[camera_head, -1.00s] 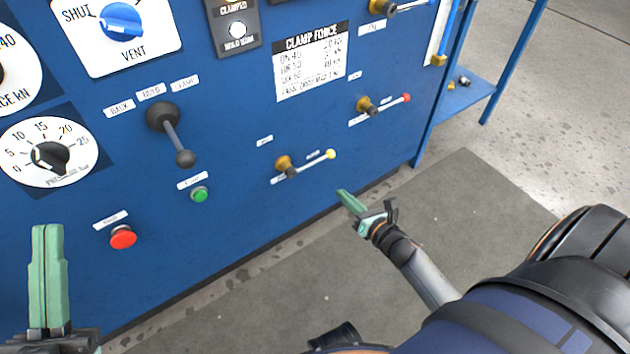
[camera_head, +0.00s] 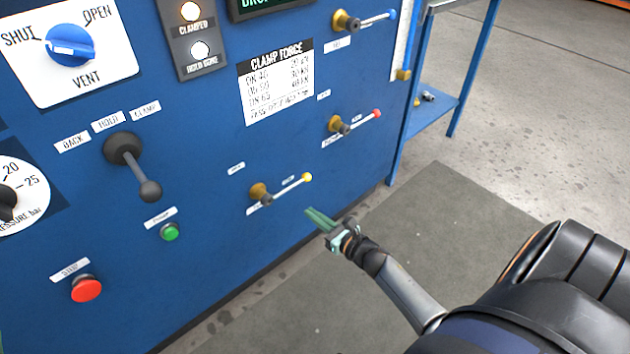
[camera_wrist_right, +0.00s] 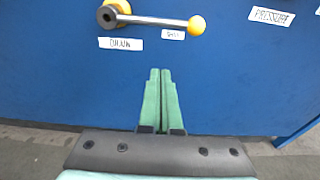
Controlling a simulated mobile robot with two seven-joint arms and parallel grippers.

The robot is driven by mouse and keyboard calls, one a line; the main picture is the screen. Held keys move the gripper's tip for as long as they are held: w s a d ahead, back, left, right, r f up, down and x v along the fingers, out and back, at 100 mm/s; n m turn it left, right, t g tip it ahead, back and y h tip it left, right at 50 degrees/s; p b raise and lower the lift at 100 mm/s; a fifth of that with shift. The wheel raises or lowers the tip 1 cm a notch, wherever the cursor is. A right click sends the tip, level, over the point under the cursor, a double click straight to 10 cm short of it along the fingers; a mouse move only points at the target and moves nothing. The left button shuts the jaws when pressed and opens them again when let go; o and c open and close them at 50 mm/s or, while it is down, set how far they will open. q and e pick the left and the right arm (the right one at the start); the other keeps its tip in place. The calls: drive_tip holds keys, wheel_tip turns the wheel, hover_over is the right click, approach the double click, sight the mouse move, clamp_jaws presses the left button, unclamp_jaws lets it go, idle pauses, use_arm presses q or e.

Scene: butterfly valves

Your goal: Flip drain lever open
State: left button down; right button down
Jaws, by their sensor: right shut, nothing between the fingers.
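The drain lever (camera_head: 285,188) is a brass valve with a silver bar and a yellow knob, low on the blue panel. In the right wrist view the lever (camera_wrist_right: 155,20) lies nearly level, its yellow knob (camera_wrist_right: 196,25) at the right end, above a label reading DRAIN (camera_wrist_right: 120,43) and a second small label. My right gripper (camera_head: 309,213) has its green fingers together and empty, below and right of the knob in the head view. In the right wrist view the fingertips (camera_wrist_right: 160,72) are below the lever, apart from it.
A similar lever with a red knob (camera_head: 376,113) is above right, and one with a blue knob (camera_head: 391,14) is higher. The red button (camera_head: 86,290), green button (camera_head: 170,232) and black-knobbed lever (camera_head: 149,190) are to the left. A blue stand (camera_head: 436,104) is at right.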

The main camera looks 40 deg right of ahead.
sight(287, 189)
drive_tip(key=w+f+b, duration=0.1)
drive_tip(key=w+b, duration=0.1)
drive_tip(key=w, duration=0.5)
drive_tip(key=r, duration=0.1)
drive_tip(key=r+p, duration=0.2)
drive_tip(key=r, duration=0.1)
drive_tip(key=shift+s+a, duration=0.25)
drive_tip(key=shift+s, duration=0.1)
drive_tip(key=shift+d+r+n, duration=0.1)
drive_tip(key=shift+r+n, duration=0.25)
drive_tip(key=shift+n, duration=0.15)
